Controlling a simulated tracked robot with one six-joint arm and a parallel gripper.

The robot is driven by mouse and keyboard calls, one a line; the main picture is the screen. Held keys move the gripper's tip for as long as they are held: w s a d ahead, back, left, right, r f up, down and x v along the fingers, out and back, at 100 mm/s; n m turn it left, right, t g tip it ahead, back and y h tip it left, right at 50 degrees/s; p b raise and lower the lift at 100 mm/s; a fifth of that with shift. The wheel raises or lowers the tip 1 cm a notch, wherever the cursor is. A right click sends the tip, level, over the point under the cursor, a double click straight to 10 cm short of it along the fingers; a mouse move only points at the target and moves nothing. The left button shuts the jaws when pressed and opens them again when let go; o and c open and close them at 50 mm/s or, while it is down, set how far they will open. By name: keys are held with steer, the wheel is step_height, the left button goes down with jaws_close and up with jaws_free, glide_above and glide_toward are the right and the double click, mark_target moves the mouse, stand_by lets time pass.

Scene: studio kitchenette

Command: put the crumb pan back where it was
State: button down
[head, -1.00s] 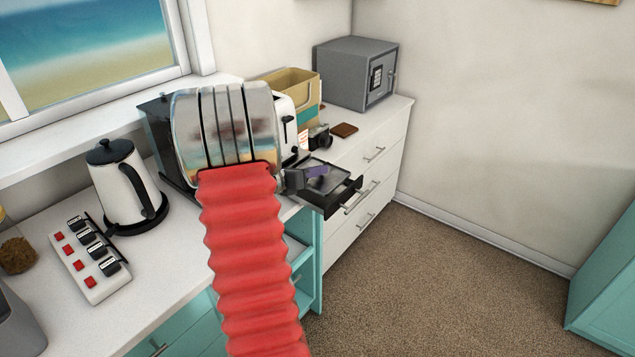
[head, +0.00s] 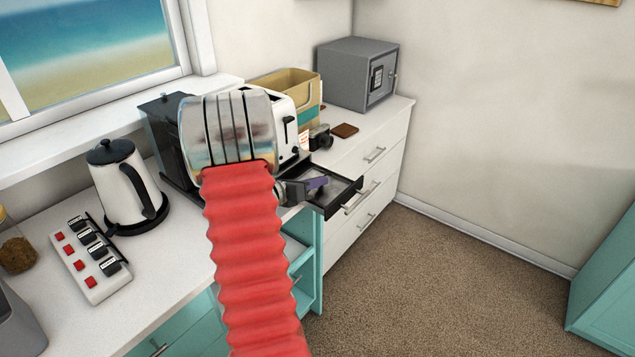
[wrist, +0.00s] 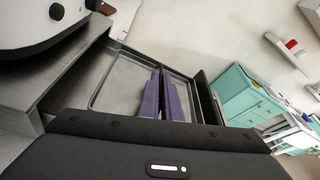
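The crumb pan (head: 343,186) is a shallow dark tray with a raised front wall. It sticks out toward the front from under the white toaster (head: 287,121), above the counter's front edge. In the wrist view the pan (wrist: 110,82) shows its grey floor and rim, with its back end under the toaster (wrist: 40,18). My gripper (head: 318,183) is over the pan. Its two purple fingers (wrist: 164,92) are close together on the inner side of the front wall, with nothing visible between them. Whether they touch the pan I cannot tell.
A camera (head: 320,137), a brown flat item (head: 345,130), a tan bin (head: 290,83) and a grey safe (head: 357,73) stand right of and behind the toaster. A kettle (head: 125,185) and a switch panel (head: 90,260) are at left. The floor at right is clear.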

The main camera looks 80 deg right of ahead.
steer(key=c, duration=2)
jaws_free()
steer(key=v, duration=1.2)
steer(key=shift+f, duration=0.1)
